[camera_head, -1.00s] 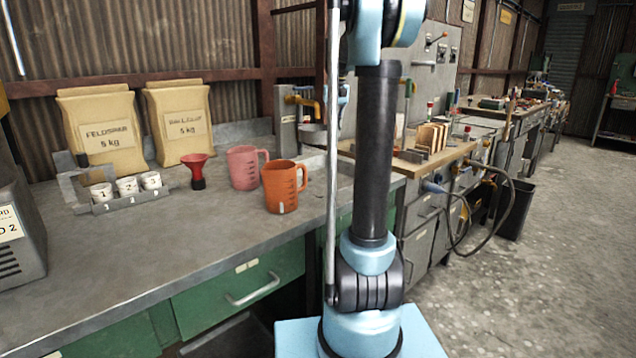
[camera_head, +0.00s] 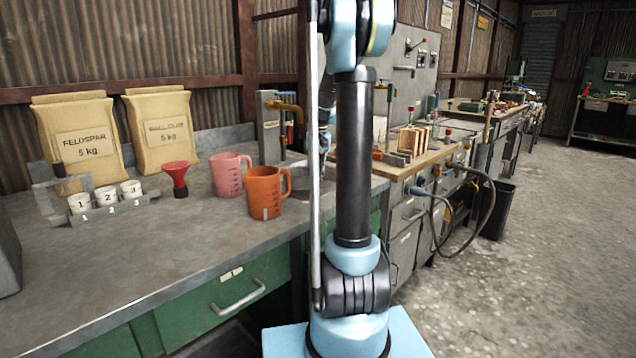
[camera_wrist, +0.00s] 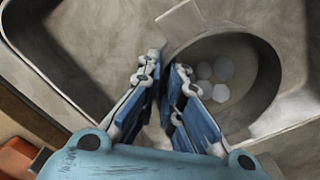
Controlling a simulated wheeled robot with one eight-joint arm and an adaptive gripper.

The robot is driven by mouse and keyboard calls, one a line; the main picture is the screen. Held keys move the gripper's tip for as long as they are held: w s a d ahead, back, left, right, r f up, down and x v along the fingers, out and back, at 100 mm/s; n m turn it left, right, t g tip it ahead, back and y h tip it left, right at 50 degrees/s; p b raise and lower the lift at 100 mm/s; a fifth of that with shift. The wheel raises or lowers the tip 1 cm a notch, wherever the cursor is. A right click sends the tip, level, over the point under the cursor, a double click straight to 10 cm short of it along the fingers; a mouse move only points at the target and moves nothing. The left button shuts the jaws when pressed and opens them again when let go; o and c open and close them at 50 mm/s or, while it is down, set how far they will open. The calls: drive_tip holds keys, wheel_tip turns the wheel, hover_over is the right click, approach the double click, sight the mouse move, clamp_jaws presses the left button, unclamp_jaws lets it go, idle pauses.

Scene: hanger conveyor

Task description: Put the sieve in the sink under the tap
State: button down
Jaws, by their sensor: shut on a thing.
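My gripper (camera_wrist: 168,72) has blue fingers that close toward each other at the left edge of the grey round sieve (camera_wrist: 246,60) in the wrist view. The sieve's rim is held at the fingertips, and several pale discs show inside its bowl. The grey sink (camera_wrist: 70,55) lies below and around it. How far the sieve stands above the sink floor cannot be told. In the head view the brass tap (camera_head: 287,107) rises behind the sink's edge (camera_head: 300,168). My arm column hides most of the gripper, sieve and sink there.
An orange jug (camera_head: 265,192) and a pink jug (camera_head: 229,175) stand left of the sink. A red funnel (camera_head: 177,178), a rack of numbered cups (camera_head: 112,208) and two sacks (camera_head: 160,132) are further left. The bench front (camera_head: 160,270) is clear.

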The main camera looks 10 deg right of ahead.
drive_tip(key=shift+f, duration=1.45)
drive_tip(key=c, duration=1.8)
unclamp_jaws()
drive_tip(key=shift+r, duration=0.1)
wheel_tip(320, 180, up, 12)
drive_tip(key=shift+f, duration=0.1)
